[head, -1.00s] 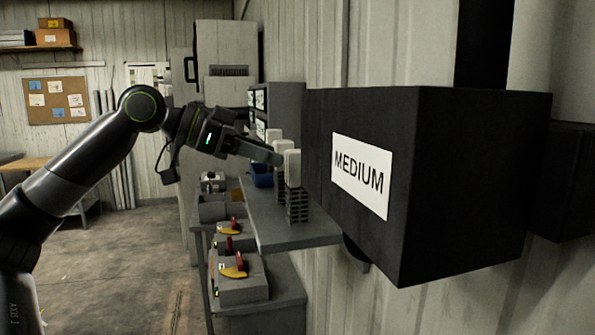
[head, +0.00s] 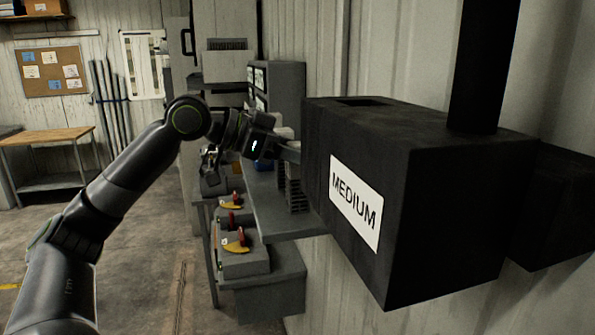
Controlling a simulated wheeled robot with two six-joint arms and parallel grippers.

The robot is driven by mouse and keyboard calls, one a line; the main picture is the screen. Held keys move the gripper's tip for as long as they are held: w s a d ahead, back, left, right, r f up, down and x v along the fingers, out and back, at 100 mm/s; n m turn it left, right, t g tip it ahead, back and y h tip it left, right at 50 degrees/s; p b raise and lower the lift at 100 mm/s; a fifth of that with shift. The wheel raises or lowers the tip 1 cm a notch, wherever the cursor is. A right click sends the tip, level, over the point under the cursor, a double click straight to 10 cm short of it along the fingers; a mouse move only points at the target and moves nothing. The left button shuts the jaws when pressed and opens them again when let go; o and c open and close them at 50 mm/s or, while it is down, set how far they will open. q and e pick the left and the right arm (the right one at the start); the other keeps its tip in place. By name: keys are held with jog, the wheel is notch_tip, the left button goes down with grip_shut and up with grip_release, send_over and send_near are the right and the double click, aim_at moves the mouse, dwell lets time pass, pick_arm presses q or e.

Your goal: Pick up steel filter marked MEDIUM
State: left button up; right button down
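A large black box (head: 430,215) with a white label reading MEDIUM (head: 355,203) is fixed at the wall on the right. Its top has a dark rectangular opening (head: 362,103). No separate steel filter can be made out in or on it. My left gripper (head: 289,152) is just left of the box's left edge, above the grey shelf. Its fingertips are partly hidden, so I cannot tell whether it is open or shut. My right gripper is not in view.
A grey shelf (head: 290,224) with a dark slotted stack (head: 296,190) lies below my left gripper. Grey units with red and yellow handles (head: 238,246) stand lower left. Another black box (head: 555,215) is at far right. The floor at left is clear.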

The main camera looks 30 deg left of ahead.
pick_arm(q)
jog(key=c, duration=1.1)
jog(key=shift+r, duration=0.1)
